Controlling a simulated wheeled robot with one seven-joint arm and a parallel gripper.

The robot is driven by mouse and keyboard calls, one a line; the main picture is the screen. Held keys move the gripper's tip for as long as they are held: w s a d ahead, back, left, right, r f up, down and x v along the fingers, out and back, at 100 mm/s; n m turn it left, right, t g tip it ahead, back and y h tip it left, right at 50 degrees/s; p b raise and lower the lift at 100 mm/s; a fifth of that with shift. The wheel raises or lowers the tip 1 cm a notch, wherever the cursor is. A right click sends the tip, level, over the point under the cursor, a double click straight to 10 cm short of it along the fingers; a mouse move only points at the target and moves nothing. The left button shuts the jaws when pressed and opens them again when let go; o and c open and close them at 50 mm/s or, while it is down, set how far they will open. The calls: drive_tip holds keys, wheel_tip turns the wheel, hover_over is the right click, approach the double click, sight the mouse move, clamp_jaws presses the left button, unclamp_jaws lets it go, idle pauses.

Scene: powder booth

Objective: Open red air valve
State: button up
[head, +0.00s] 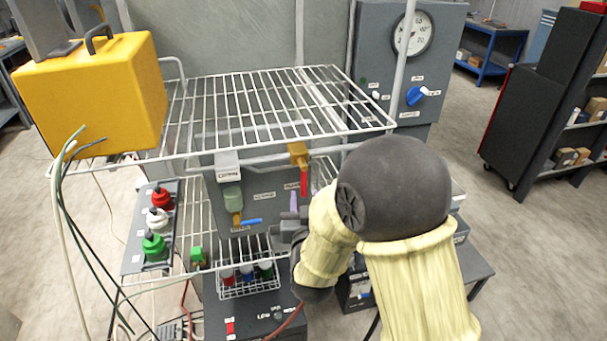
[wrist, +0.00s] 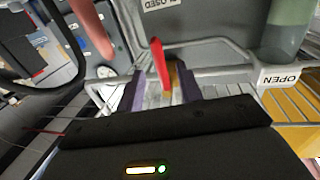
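The red valve lever (head: 304,182) hangs down from a brass valve body (head: 298,152) on the pipe under the wire shelf in the head view. In the wrist view the red lever (wrist: 159,62) stands between my two purple fingers, with the brass part (wrist: 174,78) just behind it. My gripper (wrist: 159,90) is open, one finger on each side of the lever, with visible gaps. In the head view my gripper (head: 294,202) is just below and left of the lever; my arm hides part of it. An OPEN label (wrist: 280,78) appears upside down in the wrist view.
A wire shelf (head: 270,100) lies above the valve. A second valve with a blue handle (head: 250,221) sits lower left. Red, white and green plugs (head: 157,218) are at left, near a yellow box (head: 95,95). A gauge panel (head: 405,60) stands at back right.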

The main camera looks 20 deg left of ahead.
sight(304, 188)
drive_tip(key=p+x, duration=0.2)
drive_tip(key=x, duration=0.5)
drive_tip(key=shift+w, duration=0.1)
drive_tip(key=shift+f, duration=0.1)
clamp_jaws()
